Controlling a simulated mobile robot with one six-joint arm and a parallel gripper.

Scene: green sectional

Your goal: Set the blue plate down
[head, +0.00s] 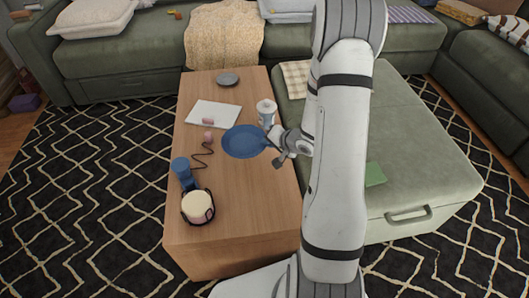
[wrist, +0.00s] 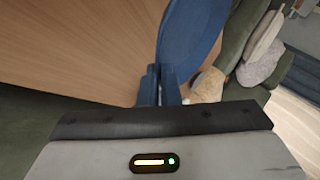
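The blue plate (head: 243,142) is over the middle of the wooden coffee table (head: 245,205) in the head view. In the wrist view the plate (wrist: 190,35) extends away from my fingers and looks tilted in the picture. My gripper (head: 270,143) is at the plate's right edge in the head view. In the wrist view the fingers of my gripper (wrist: 160,85) are close together on the plate's near rim. I cannot tell for certain whether the plate's underside touches the tabletop.
A white board (head: 200,110), a grey dish (head: 228,79), a blue object (head: 182,170) and a cream round item (head: 197,206) occupy the table's left side and back. A green ottoman (head: 415,170) borders it on the right. The tabletop's front right is clear.

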